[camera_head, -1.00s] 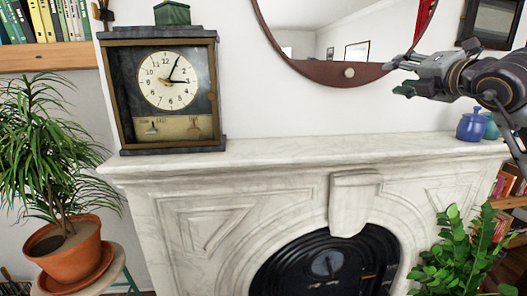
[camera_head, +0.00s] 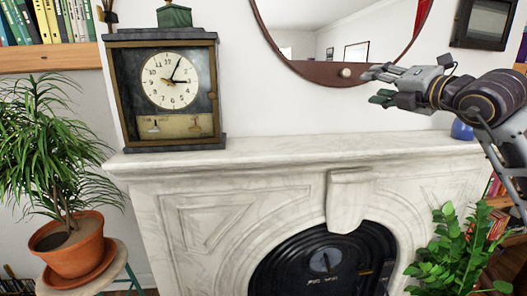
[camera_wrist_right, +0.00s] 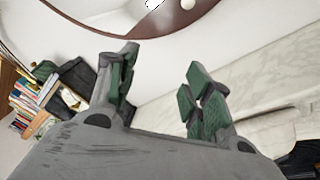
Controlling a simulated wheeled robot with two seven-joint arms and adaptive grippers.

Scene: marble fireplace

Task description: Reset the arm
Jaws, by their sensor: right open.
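My right gripper (camera_head: 376,86) comes in from the right in the head view, in the air above the right part of the mantel and in front of the wall below the round mirror. Its two fingers are apart, with nothing between them. In the right wrist view the open gripper (camera_wrist_right: 160,95) shows green pads, with empty space between the fingers. My left gripper is not in view.
A marble mantel (camera_head: 290,150) runs across the middle; its centre is bare. A clock (camera_head: 165,90) stands on its left end. A blue jar (camera_head: 462,130) is partly hidden behind my right arm. Potted plants stand left (camera_head: 72,245) and right (camera_head: 450,255).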

